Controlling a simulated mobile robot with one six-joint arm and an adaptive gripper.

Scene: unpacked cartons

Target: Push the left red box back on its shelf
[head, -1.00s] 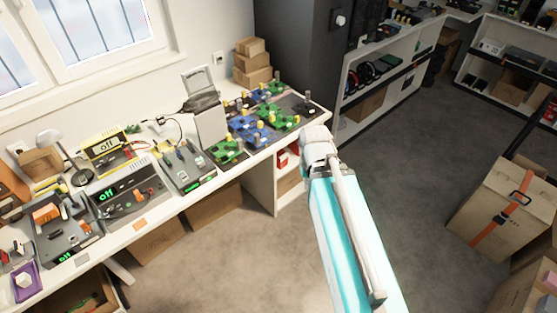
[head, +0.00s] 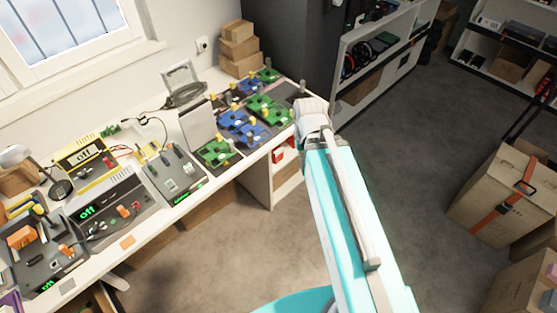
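A small red box (head: 278,155) with a pale patch shows in the upper opening of the white shelf unit (head: 256,186) under the right end of the workbench. A bit of red also shows just to its right, partly hidden by my arm; I cannot tell whether it is a second box. How far the red box sticks out of its shelf is too small to tell. My arm reaches up from the bottom of the head view, its white joint close to the bench's right corner. My gripper is not visible.
The white workbench (head: 152,238) holds several green and blue circuit boards, devices and tools. Small cartons (head: 239,48) are stacked at its back. A strapped carton (head: 497,194) stands on the floor at right. Grey floor (head: 430,125) lies open between bench and carton.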

